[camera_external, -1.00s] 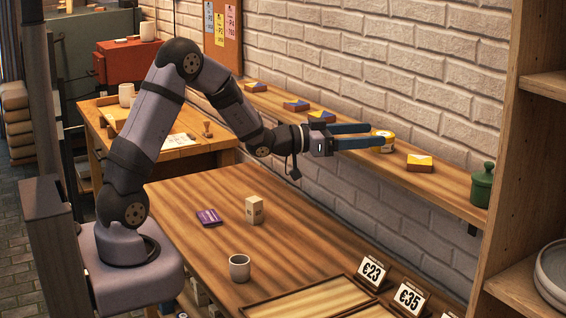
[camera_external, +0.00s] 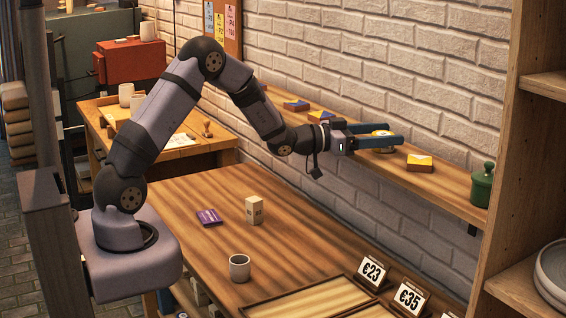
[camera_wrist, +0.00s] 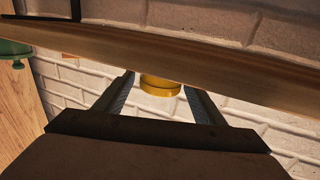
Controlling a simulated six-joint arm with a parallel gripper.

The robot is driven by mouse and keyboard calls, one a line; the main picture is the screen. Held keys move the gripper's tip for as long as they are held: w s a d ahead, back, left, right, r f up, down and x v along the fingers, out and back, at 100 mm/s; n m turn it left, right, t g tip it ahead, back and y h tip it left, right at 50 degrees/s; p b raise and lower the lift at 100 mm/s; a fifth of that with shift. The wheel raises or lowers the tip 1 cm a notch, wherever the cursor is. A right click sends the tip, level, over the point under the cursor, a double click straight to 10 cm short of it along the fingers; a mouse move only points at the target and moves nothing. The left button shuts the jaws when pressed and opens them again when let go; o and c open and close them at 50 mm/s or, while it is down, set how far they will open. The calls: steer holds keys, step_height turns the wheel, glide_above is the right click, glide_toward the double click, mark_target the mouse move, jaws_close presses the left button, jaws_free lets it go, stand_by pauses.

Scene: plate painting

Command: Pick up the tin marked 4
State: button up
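A round yellow tin (camera_external: 382,133) with a pale top stands on the wall shelf (camera_external: 450,185); my fingers partly hide it in the outside view. It also shows in the wrist view, as a yellow round side (camera_wrist: 160,86) between the fingertips. I cannot read any number on it. My gripper (camera_external: 384,135) is open and level, with one finger on each side of the tin. In the wrist view, gaps show between the tin and both fingers.
A green lidded jar (camera_external: 483,185) is at the shelf's right end. The brick wall is close behind. Below, the table holds a cup (camera_external: 239,268) and a pale box (camera_external: 254,210).

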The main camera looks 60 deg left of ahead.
steer(key=c, duration=1)
steer(key=shift+r, duration=0.15)
